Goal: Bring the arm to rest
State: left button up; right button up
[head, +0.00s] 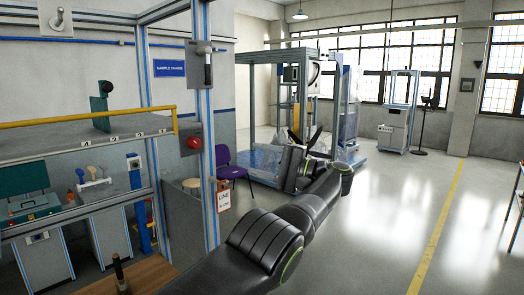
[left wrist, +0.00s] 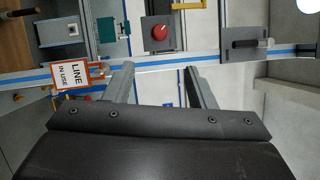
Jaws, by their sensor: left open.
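My left arm (head: 275,240) reaches out from the bottom of the head view toward the room's middle. My left gripper (head: 305,138) is at its far end, raised with its fingers pointing up and nothing seen between them. In the left wrist view the two fingers (left wrist: 161,85) stand well apart and empty. Behind them are a red button (left wrist: 160,32) on a dark plate and a blue-striped frame post. My right gripper is in neither view.
A framed station with a post (head: 205,120), a red button (head: 194,142), a lever (head: 207,68) and a "LINE IN USE" tag (head: 223,196) stands left of the arm. A purple chair (head: 232,170) and a large framed test rig (head: 262,160) stand beyond. Open floor (head: 385,225) lies right.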

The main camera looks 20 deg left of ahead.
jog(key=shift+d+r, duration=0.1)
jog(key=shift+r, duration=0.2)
